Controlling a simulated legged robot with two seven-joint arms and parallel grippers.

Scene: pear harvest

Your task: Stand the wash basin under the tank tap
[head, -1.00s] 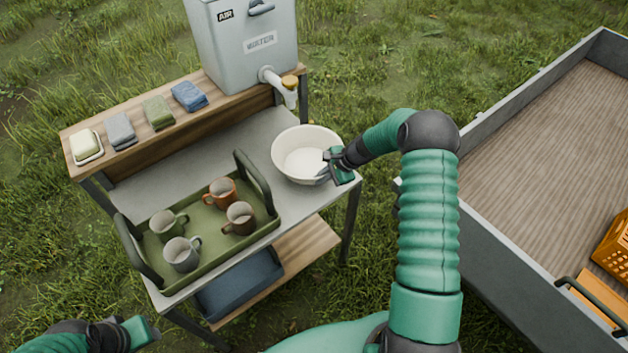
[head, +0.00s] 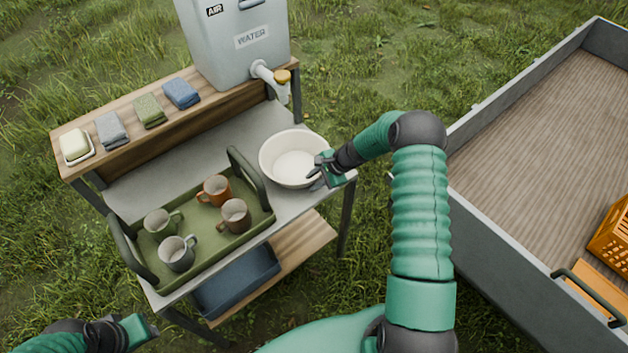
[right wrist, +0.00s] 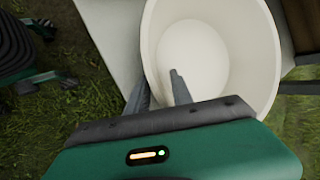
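The white round wash basin (head: 270,160) is upright at the right end of the grey table, in front of the tap. My right gripper (head: 322,172) is at its near right rim. In the right wrist view, the right gripper's fingers (right wrist: 160,88) straddle the wall of the basin (right wrist: 245,60), one inside and one outside, closed on it. The grey water tank (head: 235,45) stands on the shelf.
A green tray (head: 200,250) with several mugs fills the table's left part, its handle close to the basin. Cloths and a soap dish (head: 77,147) lie on the wooden shelf. A blue bin (head: 238,280) sits below. A cart (head: 540,130) stands right.

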